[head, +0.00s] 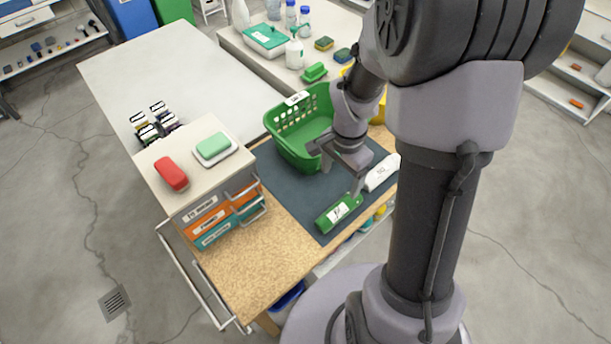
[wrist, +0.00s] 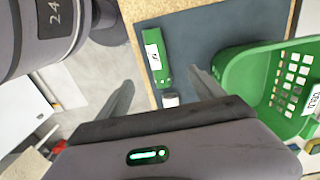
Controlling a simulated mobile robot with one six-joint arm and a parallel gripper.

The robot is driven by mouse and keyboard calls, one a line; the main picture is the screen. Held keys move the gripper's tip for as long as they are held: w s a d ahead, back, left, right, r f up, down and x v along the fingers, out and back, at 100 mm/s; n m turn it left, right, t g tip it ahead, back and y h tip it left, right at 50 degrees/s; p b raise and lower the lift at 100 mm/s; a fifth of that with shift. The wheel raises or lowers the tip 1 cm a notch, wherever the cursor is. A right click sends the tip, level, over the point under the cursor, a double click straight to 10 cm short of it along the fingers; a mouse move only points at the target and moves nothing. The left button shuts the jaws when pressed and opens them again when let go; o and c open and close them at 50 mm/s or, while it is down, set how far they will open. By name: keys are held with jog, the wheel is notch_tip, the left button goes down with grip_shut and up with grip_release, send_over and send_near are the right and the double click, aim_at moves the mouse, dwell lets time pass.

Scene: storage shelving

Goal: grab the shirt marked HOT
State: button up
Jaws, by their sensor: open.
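Two bundles that may be folded shirts lie on the dark mat. One is a green bundle (head: 325,224) with a white label; it also shows in the wrist view (wrist: 162,72). The other is a white bundle (head: 382,174) with a label, to the right of the green one. I cannot read HOT on either label. My gripper (head: 342,176) is open and empty above the mat, between the green basket and the bundles. In the wrist view its fingers (wrist: 160,92) are spread, with the green bundle between and beyond them. A small white part (wrist: 171,100) shows near the gripper body, mostly hidden.
A green basket (head: 284,150) with a label stands on the mat (head: 290,190) behind my gripper. A drawer unit (head: 165,205) stands at left with a red item (head: 171,174) and a green soap-like block (head: 212,146) on top. Bottles and sponges crowd the back table.

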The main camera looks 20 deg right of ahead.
jog(key=b, duration=0.3)
send_over(339, 206)
jog(key=f, duration=1)
jog(key=shift+s+a, duration=0.1)
jog(key=shift+s, duration=0.1)
notch_tip(339, 206, down, 6)
jog(key=b, duration=0.3)
jog(key=shift+w+f, duration=0.15)
jog(key=shift+f, duration=0.05)
jog(key=shift+r, duration=0.15)
jog(key=shift+c, duration=0.7)
jog(key=c, duration=1.4)
